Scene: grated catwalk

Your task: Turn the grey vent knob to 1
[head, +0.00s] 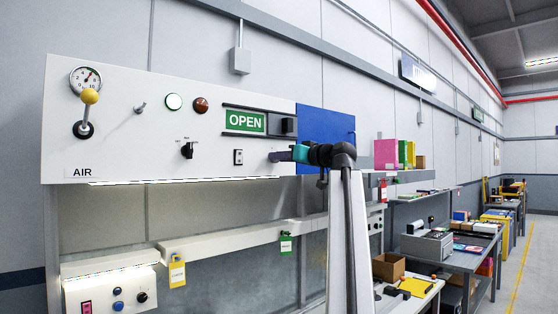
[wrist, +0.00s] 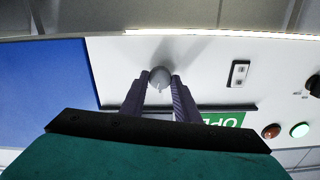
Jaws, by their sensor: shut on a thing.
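The grey vent knob (wrist: 160,74) is a small round knob on the white panel (wrist: 205,85), between my gripper's two dark fingertips in the wrist view. My gripper (wrist: 158,84) is shut on it, one finger on each side. A small pale mark shows on the knob's lower side in that view, but I cannot read any setting or the figure 1. In the head view my gripper (head: 277,156) reaches the panel's lower right part from the right and hides the knob.
A blue panel (head: 326,122) adjoins on the right. A shelf (head: 230,236) runs below.

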